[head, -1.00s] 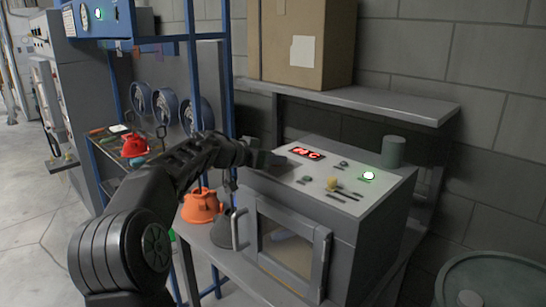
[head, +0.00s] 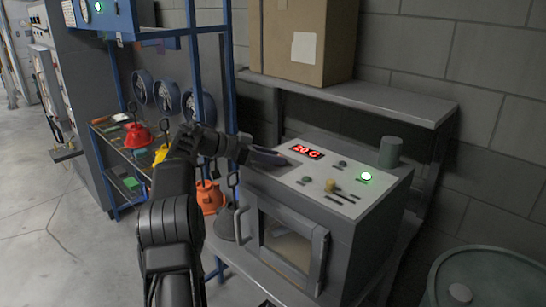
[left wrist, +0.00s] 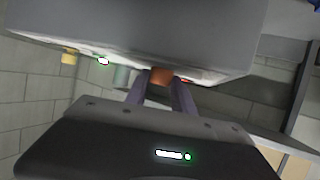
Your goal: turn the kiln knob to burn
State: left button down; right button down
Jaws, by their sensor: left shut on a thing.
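The kiln (head: 290,220) is a grey box with a light sloping control panel (head: 318,187) on top and a windowed front door. A red display (head: 306,152) reads 20 C. A green lamp (head: 366,176) is lit. My left gripper (head: 284,160) is at the panel's left end, beside the display. In the left wrist view its two fingers (left wrist: 161,84) are shut on an orange-brown knob (left wrist: 162,76) at the panel. The gripper hides this knob in the head view, so its setting cannot be read. My right gripper is out of view.
A grey-green cylinder (head: 391,151) stands on the kiln's back right. A shelf (head: 370,104) with a cardboard box (head: 320,40) runs behind. An orange pot (head: 210,197) stands left of the kiln.

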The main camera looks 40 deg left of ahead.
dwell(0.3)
pick_arm(q)
jog(key=c, duration=1.1)
grip_release()
jog(key=shift+v, duration=3.9)
jog(key=shift+a, duration=0.1)
